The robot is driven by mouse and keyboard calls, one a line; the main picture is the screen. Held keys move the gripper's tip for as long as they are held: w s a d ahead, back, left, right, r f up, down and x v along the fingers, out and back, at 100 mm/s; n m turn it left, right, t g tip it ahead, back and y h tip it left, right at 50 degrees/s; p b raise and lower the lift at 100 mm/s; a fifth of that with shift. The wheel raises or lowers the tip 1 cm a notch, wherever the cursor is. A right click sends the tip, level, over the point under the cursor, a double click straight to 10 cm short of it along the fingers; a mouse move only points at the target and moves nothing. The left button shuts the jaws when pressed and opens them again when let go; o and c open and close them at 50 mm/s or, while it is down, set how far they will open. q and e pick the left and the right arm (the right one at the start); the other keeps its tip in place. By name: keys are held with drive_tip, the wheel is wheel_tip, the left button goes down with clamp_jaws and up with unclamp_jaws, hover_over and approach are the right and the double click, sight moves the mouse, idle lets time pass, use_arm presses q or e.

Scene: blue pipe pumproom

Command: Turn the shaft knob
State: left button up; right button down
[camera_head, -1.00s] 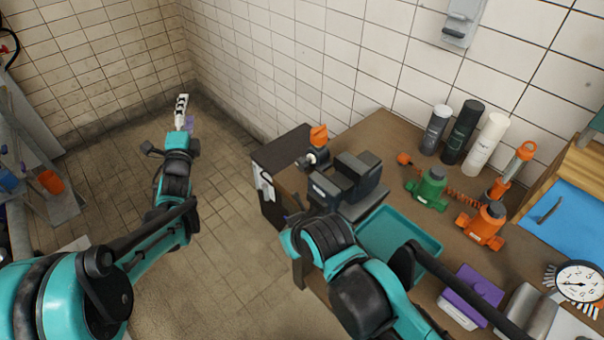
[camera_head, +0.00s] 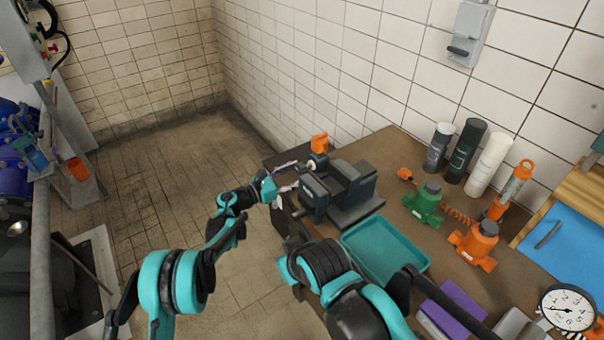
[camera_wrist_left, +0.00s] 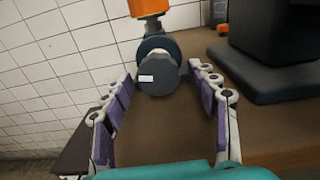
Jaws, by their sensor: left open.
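The shaft knob (camera_wrist_left: 157,76) is a round dark grey disc with a small white label, on a dark shaft body below an orange top (camera_wrist_left: 148,7). In the head view the orange top (camera_head: 319,143) stands at the table's far left corner. My left gripper (camera_head: 294,175) is open beside it, with its fingers pointing right toward the knob. In the left wrist view the knob lies between the tips of the two purple-padded fingers, with a gap visible below it. Whether a finger touches it I cannot tell. My right gripper does not show; only its arm does.
A dark vise-like block (camera_head: 340,190) stands right beside the knob.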

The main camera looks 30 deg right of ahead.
use_arm(q)
drive_tip(key=shift+w+d, duration=0.1)
drive_tip(key=shift+d, duration=0.9)
drive_tip(key=c, duration=1.2)
drive_tip(key=shift+o, duration=0.2)
drive_tip(key=shift+n, duration=0.4)
drive_tip(key=n+b, duration=0.1)
drive_tip(key=n, duration=0.2)
drive_tip(key=shift+n, duration=0.4)
drive_tip(key=n, duration=0.5)
drive_tip(key=shift+r+b, duration=0.1)
drive_tip(key=shift+b, duration=0.25)
drive_tip(key=n, duration=0.5)
drive_tip(key=shift+r+n, duration=0.1)
drive_tip(key=shift+n, duration=2.4)
